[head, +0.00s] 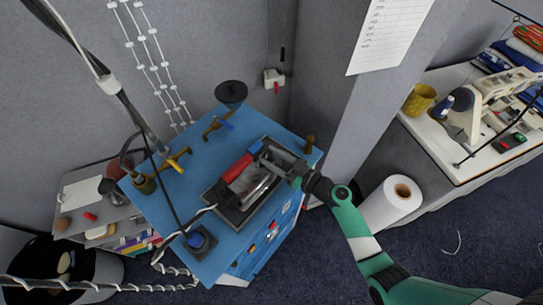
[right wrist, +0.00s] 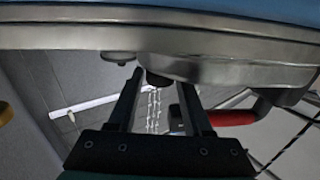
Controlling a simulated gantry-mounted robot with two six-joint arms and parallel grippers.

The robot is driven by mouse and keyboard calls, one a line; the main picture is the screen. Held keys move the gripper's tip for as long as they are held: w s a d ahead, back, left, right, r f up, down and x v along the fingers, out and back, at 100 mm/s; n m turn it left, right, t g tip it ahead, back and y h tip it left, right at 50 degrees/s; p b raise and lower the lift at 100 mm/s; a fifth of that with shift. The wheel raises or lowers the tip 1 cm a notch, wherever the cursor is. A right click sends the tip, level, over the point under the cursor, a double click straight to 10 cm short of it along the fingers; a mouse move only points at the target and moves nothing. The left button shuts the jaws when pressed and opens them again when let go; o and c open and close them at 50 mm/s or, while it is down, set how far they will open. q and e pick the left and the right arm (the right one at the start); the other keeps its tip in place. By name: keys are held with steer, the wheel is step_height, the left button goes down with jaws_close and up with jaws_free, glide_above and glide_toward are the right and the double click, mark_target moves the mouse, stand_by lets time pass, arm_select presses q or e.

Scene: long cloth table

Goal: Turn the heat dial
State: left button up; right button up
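The iron (head: 257,183) has a grey metal body and a red handle (head: 237,167). It sits in a dark tray (head: 232,215) on a blue-topped cabinet. In the right wrist view the iron's metal underside (right wrist: 230,68) fills the upper part and its red handle (right wrist: 232,117) is at right. A small dark knob (right wrist: 157,78), possibly the heat dial, shows between my fingertips; I cannot tell whether they touch it. My right gripper (head: 272,158) is at the iron's far right end. In the right wrist view the gripper (right wrist: 161,81) has its fingers apart. My left gripper is out of view.
Cables hang at left. A grey pillar (head: 345,120) and white roll (head: 395,200) stand to the right.

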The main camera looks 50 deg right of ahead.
jaws_close()
steer(key=shift+a+f+m+h, duration=0.2)
steer(key=shift+m+h, duration=0.2)
steer(key=shift+h, duration=0.4)
steer(key=shift+a+m+h, duration=0.1)
steer(key=shift+m+h, duration=0.3)
steer(key=shift+h, duration=0.2)
steer(key=shift+r+m+h, duration=0.15)
steer(key=shift+m+h, duration=0.35)
steer(key=shift+h, duration=0.3)
steer(key=shift+a+r+m+h+p, duration=0.1)
steer(key=shift+m+h+p, duration=0.6)
steer(key=shift+h+p, duration=0.65)
steer(key=shift+h, duration=0.05)
steer(key=shift+m, duration=0.3)
steer(key=shift+o, duration=0.9)
jaws_free()
